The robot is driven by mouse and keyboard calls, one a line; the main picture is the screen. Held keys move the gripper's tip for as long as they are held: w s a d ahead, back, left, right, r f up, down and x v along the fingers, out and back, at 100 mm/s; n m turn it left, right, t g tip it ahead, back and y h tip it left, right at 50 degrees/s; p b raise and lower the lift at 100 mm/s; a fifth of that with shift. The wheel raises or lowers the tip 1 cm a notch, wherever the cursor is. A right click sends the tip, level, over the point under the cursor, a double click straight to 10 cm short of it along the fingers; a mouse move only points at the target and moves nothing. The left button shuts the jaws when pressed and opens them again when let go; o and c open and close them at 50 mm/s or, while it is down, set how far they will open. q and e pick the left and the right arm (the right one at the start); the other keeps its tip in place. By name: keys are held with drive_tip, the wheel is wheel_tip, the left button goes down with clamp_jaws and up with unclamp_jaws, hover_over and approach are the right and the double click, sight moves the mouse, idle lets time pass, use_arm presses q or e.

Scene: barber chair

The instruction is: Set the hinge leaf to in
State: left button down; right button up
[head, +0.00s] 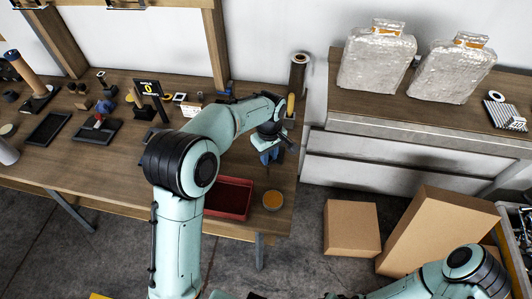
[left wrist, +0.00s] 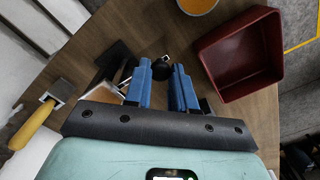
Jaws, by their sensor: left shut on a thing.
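My left gripper (head: 270,155) is over the right end of the wooden workbench, fingers pointing down. In the left wrist view its two blue fingers (left wrist: 163,80) are a little apart, shut on a small dark part (left wrist: 162,68) between their tips. This seems to be the hinge leaf; its hinge and exact angle are mostly hidden by the fingers. A dark flat plate (left wrist: 115,60) lies just left of the fingers. My right gripper is not in view; only part of my right arm shows at lower right.
A red tray (head: 228,197) and a round orange-topped dish (head: 272,200) sit near the bench's front right. A yellow-handled tool (left wrist: 38,120) lies left of the gripper. Cardboard boxes (head: 351,226) stand on the floor at right. Several tools crowd the bench's left half.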

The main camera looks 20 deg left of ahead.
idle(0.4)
use_arm(q)
drive_tip(key=c, duration=0.9)
unclamp_jaws()
drive_tip(key=shift+d, duration=0.1)
drive_tip(key=shift+c, duration=0.2)
wheel_tip(320, 180, up, 13)
drive_tip(key=p, duration=0.1)
drive_tip(key=shift+r+p, duration=0.2)
drive_tip(key=shift+p, duration=0.15)
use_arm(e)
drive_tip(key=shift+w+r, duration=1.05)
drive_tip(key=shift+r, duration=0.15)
